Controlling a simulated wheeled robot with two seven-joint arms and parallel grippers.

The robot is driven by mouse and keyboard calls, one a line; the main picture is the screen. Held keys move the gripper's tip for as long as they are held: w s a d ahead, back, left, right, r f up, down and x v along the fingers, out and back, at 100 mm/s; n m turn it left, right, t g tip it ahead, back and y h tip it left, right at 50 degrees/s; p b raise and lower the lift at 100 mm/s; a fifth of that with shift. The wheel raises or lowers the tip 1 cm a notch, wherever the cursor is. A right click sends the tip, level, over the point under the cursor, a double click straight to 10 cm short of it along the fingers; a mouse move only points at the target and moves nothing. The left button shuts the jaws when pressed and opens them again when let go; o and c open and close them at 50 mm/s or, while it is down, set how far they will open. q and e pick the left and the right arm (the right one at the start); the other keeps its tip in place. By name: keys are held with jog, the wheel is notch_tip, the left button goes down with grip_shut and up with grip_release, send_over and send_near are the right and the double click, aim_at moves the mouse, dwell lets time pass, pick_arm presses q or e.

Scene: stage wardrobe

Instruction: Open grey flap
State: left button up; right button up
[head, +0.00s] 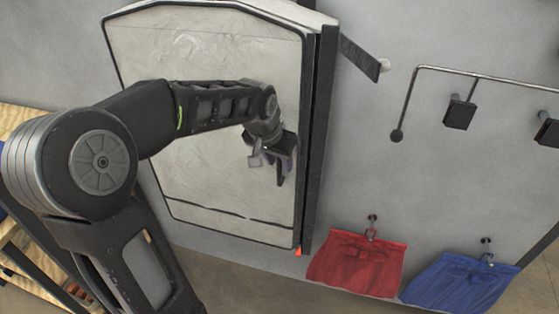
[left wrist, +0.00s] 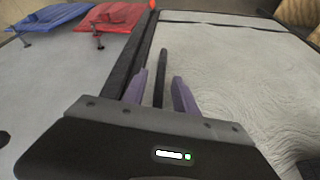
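The grey flap (head: 215,185) is a large pale grey panel with a thin dark border, on the wall, its face lightly rippled. It looks closed. It also fills the right of the left wrist view (left wrist: 235,75). My left gripper (head: 272,163) is in front of the flap near its right edge. In the left wrist view its two purple fingers are apart, with a thin dark upright bar (left wrist: 159,70), looking like a handle, between them. Gaps show on both sides of the bar; I cannot tell how deep it sits. My right gripper is not in view.
A dark post (head: 319,140) runs along the flap's right side. Right of it hang a red garment (head: 358,268) and a blue garment (head: 458,283) on wall hooks, below a metal rail (head: 480,77). A dark bar (head: 360,59) juts out near the flap's top right. Wooden shelving (head: 20,258) stands at left.

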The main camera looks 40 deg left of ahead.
pick_arm(q)
jog(key=shift+w+f, duration=0.25)
jog(key=shift+f, duration=0.3)
grip_shut()
dwell(1.0)
